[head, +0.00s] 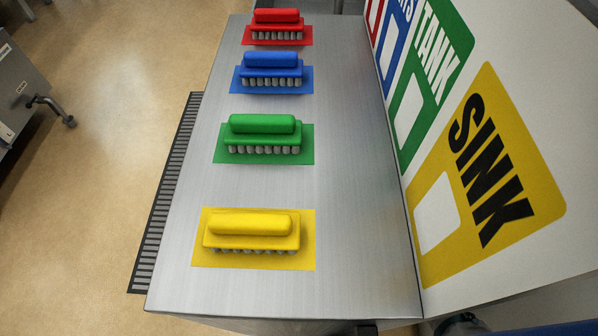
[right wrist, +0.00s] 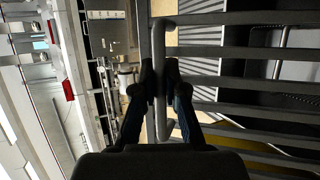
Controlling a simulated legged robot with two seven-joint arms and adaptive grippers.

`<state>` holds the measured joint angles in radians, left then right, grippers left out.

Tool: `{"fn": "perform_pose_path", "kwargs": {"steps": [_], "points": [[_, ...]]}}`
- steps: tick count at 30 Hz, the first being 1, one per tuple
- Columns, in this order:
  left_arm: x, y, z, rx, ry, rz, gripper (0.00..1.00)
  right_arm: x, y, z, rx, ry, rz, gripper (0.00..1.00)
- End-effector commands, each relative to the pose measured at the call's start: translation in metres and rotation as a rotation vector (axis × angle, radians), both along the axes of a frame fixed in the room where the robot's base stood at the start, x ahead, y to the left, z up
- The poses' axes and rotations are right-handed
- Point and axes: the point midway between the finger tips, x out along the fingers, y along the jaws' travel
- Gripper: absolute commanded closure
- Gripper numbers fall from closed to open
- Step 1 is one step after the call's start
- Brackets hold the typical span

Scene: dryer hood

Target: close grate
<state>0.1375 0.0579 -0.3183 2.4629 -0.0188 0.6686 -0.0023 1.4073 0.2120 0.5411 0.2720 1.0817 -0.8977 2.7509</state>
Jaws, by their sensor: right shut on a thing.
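In the right wrist view, a grate (right wrist: 250,83) of dark parallel bars fills the right half. A pale upright bar handle (right wrist: 158,40) with bent ends stands at its left side. My right gripper (right wrist: 159,82) is shut on this handle, one dark finger on each side of it. The fingers hide part of the handle. How far the grate stands open cannot be told from this view. In the head view, neither gripper can be made out. My left gripper is not in view.
In the head view, a steel table (head: 345,200) carries red (head: 277,27), blue (head: 271,72), green (head: 262,138) and yellow (head: 250,235) brushes on matching mats. A white sign board (head: 540,110) stands along its right edge. A slotted dark strip (head: 165,200) runs along the left, with open floor beyond.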

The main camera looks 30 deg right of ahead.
Motion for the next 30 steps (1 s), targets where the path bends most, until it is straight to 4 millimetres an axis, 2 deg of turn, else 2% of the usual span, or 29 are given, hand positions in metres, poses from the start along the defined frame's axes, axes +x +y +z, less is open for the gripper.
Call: {"fn": "perform_pose_path", "kwargs": {"steps": [2,3,6,20,26,30], "points": [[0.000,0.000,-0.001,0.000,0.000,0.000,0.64,-0.003,-0.001,-0.007,-0.003,0.010,0.000,1.00],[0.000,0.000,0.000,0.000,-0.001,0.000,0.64,-0.004,-0.001,-0.007,-0.003,0.010,-0.001,0.87],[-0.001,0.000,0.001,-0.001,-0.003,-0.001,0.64,-0.003,-0.001,-0.007,-0.003,0.011,-0.001,0.63],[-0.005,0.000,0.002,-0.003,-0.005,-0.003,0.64,-0.002,0.000,0.002,0.004,-0.006,0.005,0.63],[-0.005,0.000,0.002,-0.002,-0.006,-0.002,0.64,-0.011,-0.006,0.007,0.005,-0.012,0.007,0.63],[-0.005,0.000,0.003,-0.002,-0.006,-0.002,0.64,-0.026,-0.018,0.008,-0.001,0.002,-0.005,0.63]]}}
